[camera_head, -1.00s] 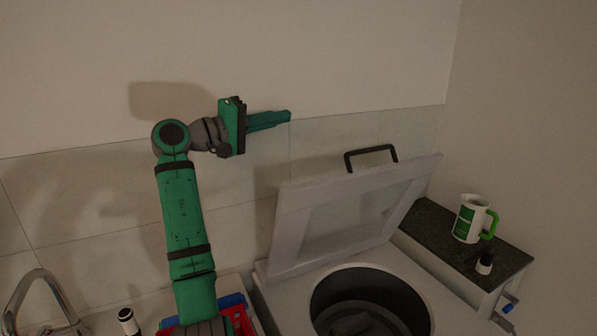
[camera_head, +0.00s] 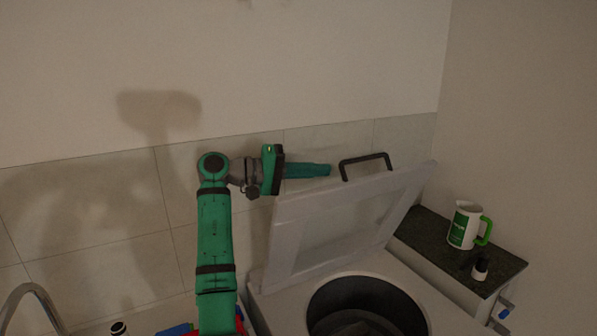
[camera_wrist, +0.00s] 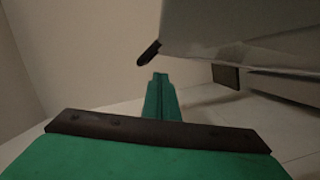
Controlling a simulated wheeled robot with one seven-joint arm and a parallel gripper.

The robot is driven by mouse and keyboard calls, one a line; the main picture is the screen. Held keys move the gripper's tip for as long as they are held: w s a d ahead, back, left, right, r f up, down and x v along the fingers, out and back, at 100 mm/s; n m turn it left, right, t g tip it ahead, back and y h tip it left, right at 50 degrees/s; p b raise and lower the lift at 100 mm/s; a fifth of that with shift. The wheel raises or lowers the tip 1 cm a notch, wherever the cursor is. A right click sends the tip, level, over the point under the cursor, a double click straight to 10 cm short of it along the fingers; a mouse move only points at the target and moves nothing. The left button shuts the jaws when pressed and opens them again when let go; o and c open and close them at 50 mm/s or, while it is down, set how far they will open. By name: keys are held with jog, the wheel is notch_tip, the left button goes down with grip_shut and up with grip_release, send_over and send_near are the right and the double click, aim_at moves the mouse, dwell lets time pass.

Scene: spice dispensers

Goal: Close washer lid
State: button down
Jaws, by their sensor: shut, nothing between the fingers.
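The washer lid (camera_head: 290,232) stands open, tilted up and leaning back toward the tiled wall. It has a window panel and a black handle (camera_head: 366,160) on its top edge. The lid also shows in the wrist view (camera_wrist: 240,35) at the upper right, with dark handle parts beside it. The washer (camera_head: 283,303) below has its round drum opening (camera_head: 368,297) uncovered. My gripper (camera_head: 328,170) is shut and empty. In the head view it points right, just left of the handle near the lid's upper edge. I cannot tell whether it touches the lid.
A dark counter (camera_head: 430,232) at the right holds a white and green jug (camera_head: 463,225) and a small dark bottle (camera_head: 480,268). A tap (camera_head: 35,300) stands at the lower left. Red and blue items lie beside my arm's base. The wall is close behind the lid.

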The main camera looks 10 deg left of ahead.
jog(key=shift+s+d+f, duration=0.35)
jog(key=shift+s+d, duration=0.25)
jog(key=shift+s, duration=0.15)
jog(key=shift+s+d+f, duration=0.35)
jog(key=shift+s+d, duration=0.2)
jog(key=shift+s, duration=0.15)
jog(key=shift+w+f, duration=0.1)
